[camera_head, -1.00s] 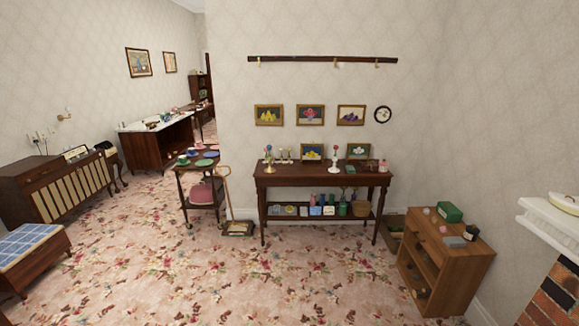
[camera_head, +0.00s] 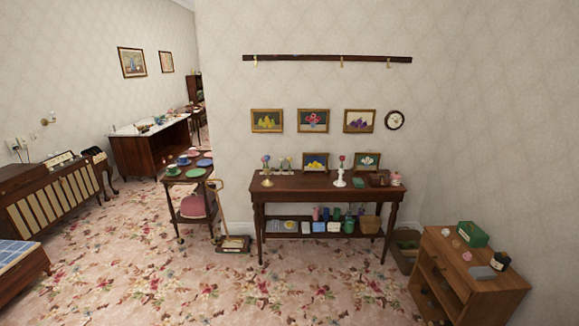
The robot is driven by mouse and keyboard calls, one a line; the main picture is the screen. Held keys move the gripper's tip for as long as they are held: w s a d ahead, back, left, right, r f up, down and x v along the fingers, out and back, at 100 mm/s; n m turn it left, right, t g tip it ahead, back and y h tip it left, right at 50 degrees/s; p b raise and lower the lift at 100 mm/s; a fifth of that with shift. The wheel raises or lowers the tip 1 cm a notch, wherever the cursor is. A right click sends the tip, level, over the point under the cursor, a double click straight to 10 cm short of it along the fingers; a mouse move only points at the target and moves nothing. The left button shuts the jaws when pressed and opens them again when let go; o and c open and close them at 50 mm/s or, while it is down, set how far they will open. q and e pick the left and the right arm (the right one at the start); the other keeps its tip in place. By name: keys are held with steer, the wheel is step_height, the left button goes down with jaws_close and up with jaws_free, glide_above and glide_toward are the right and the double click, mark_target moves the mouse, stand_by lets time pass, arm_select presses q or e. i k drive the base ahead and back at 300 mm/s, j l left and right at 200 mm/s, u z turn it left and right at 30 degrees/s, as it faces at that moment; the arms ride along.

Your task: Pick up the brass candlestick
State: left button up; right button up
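A dark wooden side table (camera_head: 300,184) stands against the wall in the middle of the view. A white upright piece (camera_head: 340,178) with a red top stands near the middle. Neither of my grippers is in view.
A trolley (camera_head: 176,180) with plates and cups stands left of the table, with a long-handled sweeper (camera_head: 233,244) between them. A low wooden cabinet (camera_head: 449,262) with small objects is at the lower right. The patterned carpet (camera_head: 290,295) in front of the table is clear.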

mark_target(268, 182)
steer(key=i, duration=1.2)
steer(key=i+u, duration=0.1)
steer(key=i, duration=1.15)
steer(key=i+l+u, duration=0.2)
steer(key=i, duration=0.15)
steer(key=i+u, duration=0.15)
steer(key=i, duration=0.25)
steer(key=i+l+u, duration=0.2)
steer(key=i+l, duration=0.05)
steer(key=i, duration=0.1)
